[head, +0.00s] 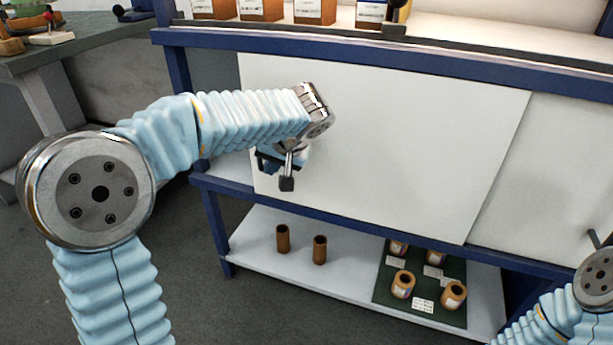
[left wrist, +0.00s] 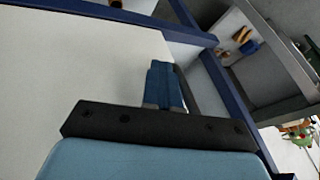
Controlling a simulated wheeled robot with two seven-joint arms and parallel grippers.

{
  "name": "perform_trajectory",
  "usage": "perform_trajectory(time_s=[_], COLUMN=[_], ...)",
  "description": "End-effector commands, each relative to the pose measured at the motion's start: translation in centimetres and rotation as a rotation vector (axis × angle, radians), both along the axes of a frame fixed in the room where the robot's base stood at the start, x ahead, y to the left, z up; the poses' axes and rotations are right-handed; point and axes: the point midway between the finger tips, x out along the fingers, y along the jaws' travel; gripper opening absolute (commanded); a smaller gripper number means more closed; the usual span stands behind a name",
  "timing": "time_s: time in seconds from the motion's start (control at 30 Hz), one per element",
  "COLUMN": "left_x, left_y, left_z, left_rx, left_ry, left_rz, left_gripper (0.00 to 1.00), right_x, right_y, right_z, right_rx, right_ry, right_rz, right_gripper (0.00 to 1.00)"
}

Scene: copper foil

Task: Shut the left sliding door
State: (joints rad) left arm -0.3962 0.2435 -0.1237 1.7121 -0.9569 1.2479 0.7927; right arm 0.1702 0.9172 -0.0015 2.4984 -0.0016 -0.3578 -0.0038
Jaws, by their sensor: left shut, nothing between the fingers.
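The left sliding door (head: 400,140) is a large plain white panel in the blue-framed cabinet. Its left edge stands apart from the blue left post (head: 178,70), and an opening shows between them. My left gripper (head: 264,160) is shut and empty in front of the door, close to its left edge; my wrist partly hides it. In the left wrist view the blue fingers (left wrist: 164,86) are together and overlap the edge of the white door (left wrist: 70,60). I cannot tell whether they touch it. My right gripper is not in view; only part of that arm shows at lower right.
Another white panel (head: 560,170) is at the right. Boxes (head: 315,10) stand on the top ledge. The lower shelf (head: 260,275) holds brown cylinders (head: 283,238) and a dark green mat (head: 455,312) with several rolls. A workbench (head: 75,45) stands at far left. Grey floor is clear in front.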

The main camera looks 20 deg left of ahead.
Motion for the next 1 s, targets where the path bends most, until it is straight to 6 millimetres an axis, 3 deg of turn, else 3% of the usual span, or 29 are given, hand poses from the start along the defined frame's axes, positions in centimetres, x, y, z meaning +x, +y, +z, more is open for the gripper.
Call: perform_trajectory(time_s=[0.03,0.2,0.5,0.7,1.0], left_x=[0.0,0.2,0.5,0.6,0.7], left_y=[2.0,8.1,16.8,20.3,22.1], left_z=[-0.1,0.0,0.2,0.2,0.0], left_rx=[-0.001,0.000,0.002,0.002,0.002], left_ry=[-0.001,0.000,0.001,0.001,0.000], left_rz=[0.009,0.009,0.006,0.004,0.001], left_gripper=[0.00,0.00,0.00,0.00,0.00], right_x=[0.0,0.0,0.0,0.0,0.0], right_y=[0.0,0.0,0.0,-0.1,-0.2], right_z=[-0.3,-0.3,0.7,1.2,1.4], right_rx=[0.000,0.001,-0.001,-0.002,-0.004], right_ry=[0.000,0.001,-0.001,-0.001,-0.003], right_rz=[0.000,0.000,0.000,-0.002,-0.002], right_gripper=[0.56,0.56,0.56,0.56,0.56])
